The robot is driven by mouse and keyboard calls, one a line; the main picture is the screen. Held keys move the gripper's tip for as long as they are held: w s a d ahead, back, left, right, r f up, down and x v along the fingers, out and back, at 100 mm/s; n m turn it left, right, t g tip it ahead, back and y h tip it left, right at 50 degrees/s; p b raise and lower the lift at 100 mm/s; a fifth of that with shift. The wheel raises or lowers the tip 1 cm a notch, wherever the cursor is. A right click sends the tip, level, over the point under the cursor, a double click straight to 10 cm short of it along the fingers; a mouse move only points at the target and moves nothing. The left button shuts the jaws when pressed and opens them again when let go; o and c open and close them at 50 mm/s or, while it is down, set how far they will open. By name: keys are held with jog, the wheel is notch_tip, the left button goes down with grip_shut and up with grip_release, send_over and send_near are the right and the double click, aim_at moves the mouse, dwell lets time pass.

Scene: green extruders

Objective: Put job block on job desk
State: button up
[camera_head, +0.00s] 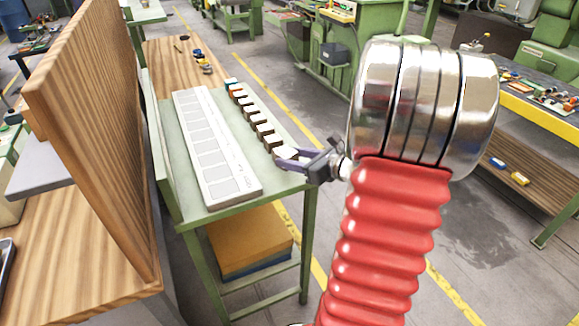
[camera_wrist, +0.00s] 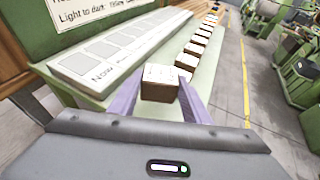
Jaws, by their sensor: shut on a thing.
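My gripper (camera_wrist: 158,78) has purple fingers shut on a brown block with a white, marked top (camera_wrist: 160,72). It is at the near end of a row of similar blocks (camera_head: 250,112), by the right edge of a green desk (camera_head: 195,185). In the head view my gripper (camera_head: 281,157) hides most of the held block. I cannot tell whether the block touches the desk top. Neither the held block nor the desk carries a name I can read, so I cannot tell which desk is the job desk.
A long white slotted board (camera_head: 212,145) lies on the green desk, left of the blocks. A tall wooden panel (camera_head: 95,120) stands to the left. A large red bellows with metal rings (camera_head: 385,240) fills the right foreground. Grey floor lies right of the desk.

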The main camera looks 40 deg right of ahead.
jog(key=shift+f, duration=0.25)
jog(key=shift+f, duration=1.9)
jog(key=o, duration=1.1)
jog(key=shift+f, duration=0.1)
jog(key=shift+c, duration=0.2)
jog(key=v, duration=1.2)
